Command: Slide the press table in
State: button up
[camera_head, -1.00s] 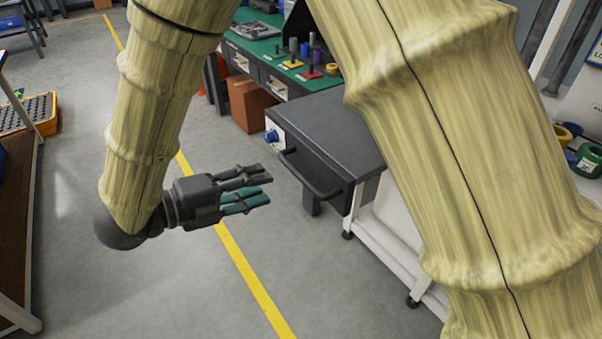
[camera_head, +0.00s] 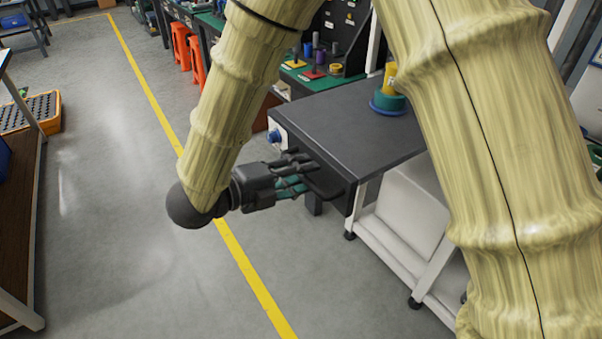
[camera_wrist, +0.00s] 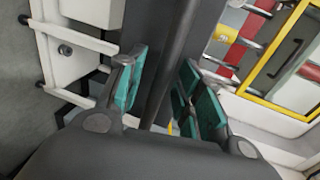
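The press table (camera_head: 345,120) is a dark grey slab on a white frame, to the right of the yellow floor line. A dark bar handle (camera_head: 326,188) sticks out from its front edge. My gripper (camera_head: 298,182) is at this handle from the left, its fingers overlapping it in the head view. In the wrist view, the green-padded fingers of my gripper (camera_wrist: 163,88) stand apart with the dark handle bar (camera_wrist: 178,50) running between them. Gaps show beside the bar, so the fingers look open around it. The handle's far end is hidden in the wrist view.
A green and yellow part with a blue base (camera_head: 388,101) stands on the table top. A blue knob (camera_head: 274,136) is on the table's left side. A green bench (camera_head: 290,82) with small parts and orange stools (camera_head: 183,45) stand behind.

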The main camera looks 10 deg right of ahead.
jog(key=shift+w+d, duration=0.1)
jog(key=shift+d, duration=0.1)
grip_shut()
jog(key=r+x, duration=0.2)
jog(key=x, duration=1.1)
jog(key=d+r+b+x, duration=0.1)
jog(key=r+x, duration=0.2)
jog(key=x, duration=1)
jog(key=r+x, duration=0.3)
jog(key=x, duration=1)
jog(key=shift+w+d+b, duration=0.3)
jog(key=shift+d+b, duration=0.1)
jog(key=shift+d, duration=0.1)
jog(key=shift+r, duration=0.15)
